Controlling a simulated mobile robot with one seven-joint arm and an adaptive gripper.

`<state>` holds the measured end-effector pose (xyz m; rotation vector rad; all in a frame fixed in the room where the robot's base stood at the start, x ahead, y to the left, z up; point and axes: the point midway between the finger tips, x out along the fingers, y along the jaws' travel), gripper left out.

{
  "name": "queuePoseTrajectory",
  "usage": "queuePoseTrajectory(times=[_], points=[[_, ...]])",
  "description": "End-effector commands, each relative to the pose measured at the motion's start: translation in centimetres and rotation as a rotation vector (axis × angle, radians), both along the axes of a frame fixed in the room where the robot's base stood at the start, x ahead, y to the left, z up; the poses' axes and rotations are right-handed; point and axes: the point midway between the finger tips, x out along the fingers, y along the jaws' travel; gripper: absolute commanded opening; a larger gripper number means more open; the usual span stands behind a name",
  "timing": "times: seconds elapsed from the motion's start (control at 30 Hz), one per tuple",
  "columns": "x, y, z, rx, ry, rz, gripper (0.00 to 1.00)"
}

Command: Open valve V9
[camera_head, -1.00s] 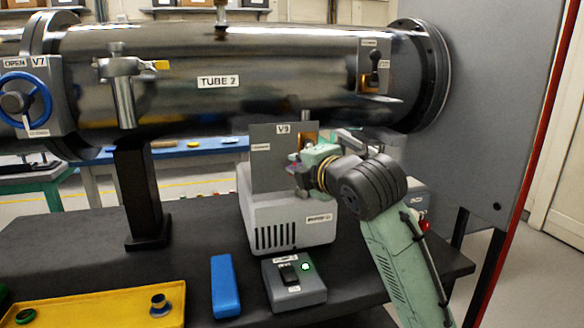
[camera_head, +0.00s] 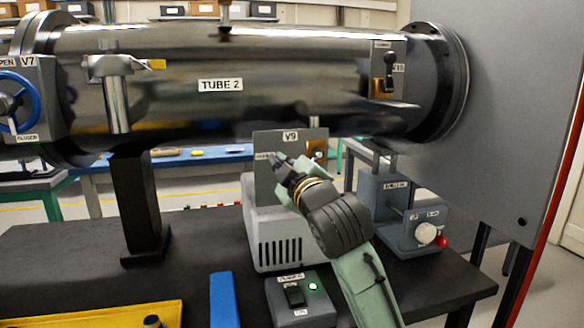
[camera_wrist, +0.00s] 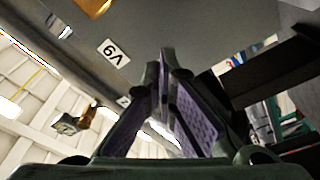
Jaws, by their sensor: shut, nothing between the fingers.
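The V9 valve panel (camera_head: 262,182) is a grey plate with a V9 label, standing on a light grey vented box below TUBE 2. A brass fitting (camera_head: 317,148) shows at its right side; it may also show at the top of the wrist view (camera_wrist: 95,5). My gripper (camera_head: 277,158) is in front of the panel, below the V9 label, with its fingers shut and empty. In the wrist view the fingertips (camera_wrist: 165,60) meet close to the grey panel, right of the upside-down V9 label (camera_wrist: 113,52). I cannot make out V9's handle; my gripper and wrist hide part of the panel.
TUBE 2 (camera_head: 180,60) runs above the panel, with V10 (camera_head: 389,75) at right and V7's blue wheel (camera_head: 18,102) at left. A switch box (camera_head: 300,305) with a green light, a blue block (camera_head: 224,300) and a yellow tray (camera_head: 100,314) are in front. A knob box (camera_head: 415,228) stands right.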

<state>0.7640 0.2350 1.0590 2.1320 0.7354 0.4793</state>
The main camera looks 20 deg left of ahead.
Motion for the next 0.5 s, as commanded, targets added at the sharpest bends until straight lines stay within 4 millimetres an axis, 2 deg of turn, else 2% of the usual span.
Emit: queuePoseTrajectory(times=[0.07,0.2,0.5], points=[[1.2,1.1,0.3,-0.002,0.001,0.0,0.0],[1.8,-0.9,-1.3,0.001,0.003,-0.005,0.0],[2.2,-2.1,-2.3,-0.001,0.0,-0.001,0.0]])
